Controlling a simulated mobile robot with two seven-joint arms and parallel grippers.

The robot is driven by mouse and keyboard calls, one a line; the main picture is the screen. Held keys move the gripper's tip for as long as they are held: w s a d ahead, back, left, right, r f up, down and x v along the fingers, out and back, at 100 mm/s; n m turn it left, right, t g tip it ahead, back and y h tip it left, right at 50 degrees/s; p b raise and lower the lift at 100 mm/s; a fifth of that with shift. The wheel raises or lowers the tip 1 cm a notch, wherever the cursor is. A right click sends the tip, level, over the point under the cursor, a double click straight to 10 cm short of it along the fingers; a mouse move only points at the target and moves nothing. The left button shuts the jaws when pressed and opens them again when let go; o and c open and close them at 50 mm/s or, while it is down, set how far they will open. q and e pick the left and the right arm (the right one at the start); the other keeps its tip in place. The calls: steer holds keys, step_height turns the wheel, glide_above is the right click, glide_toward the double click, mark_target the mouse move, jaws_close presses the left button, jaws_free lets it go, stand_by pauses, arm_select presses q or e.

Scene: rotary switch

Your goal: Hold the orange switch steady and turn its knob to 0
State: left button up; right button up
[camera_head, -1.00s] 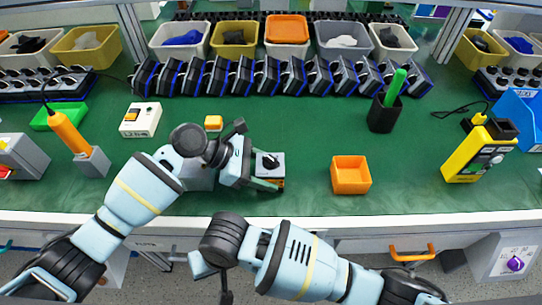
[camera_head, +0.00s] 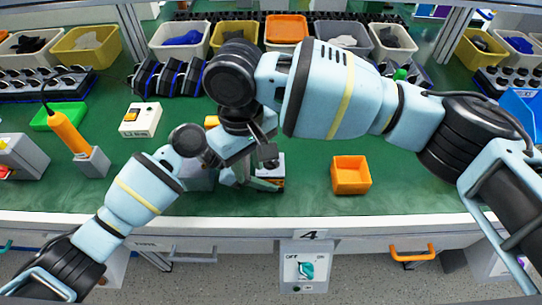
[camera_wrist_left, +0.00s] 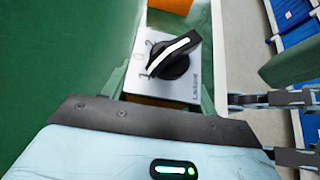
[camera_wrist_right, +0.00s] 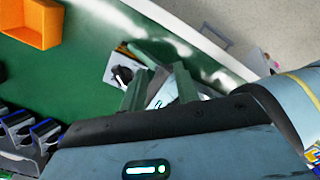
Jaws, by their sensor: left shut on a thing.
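The orange switch (camera_head: 277,172) sits at the front edge of the green table, with a light square face and orange body. My left gripper (camera_head: 268,181) is shut on it, with fingers along its sides. In the left wrist view the face (camera_wrist_left: 188,85) carries a black knob (camera_wrist_left: 172,58); its white line slants toward the marking that looks like 1. My right gripper (camera_wrist_right: 160,78) is open and empty, close above the switch. In the right wrist view the knob (camera_wrist_right: 122,74) is beyond and left of the fingers. The right gripper partly hides the switch in the head view.
An orange open bin (camera_head: 351,176) stands right of the switch. A white box with an orange button (camera_head: 140,120) and an orange handle tool in a grey holder (camera_head: 92,163) stand left. Bins and dark devices line the back. A switch panel (camera_head: 304,268) is below the table edge.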

step_height(320, 180, up, 6)
steer(key=f, duration=0.1)
glide_above(270, 173)
steer(key=w, duration=0.2)
steer(key=shift+w+r+n+t, duration=0.2)
steer(key=shift+n+t, duration=0.1)
steer(key=shift+t, duration=0.1)
steer(key=shift+f, duration=0.1)
steer(key=shift+f, duration=4.4)
steer(key=shift+c, duration=0.3)
jaws_close()
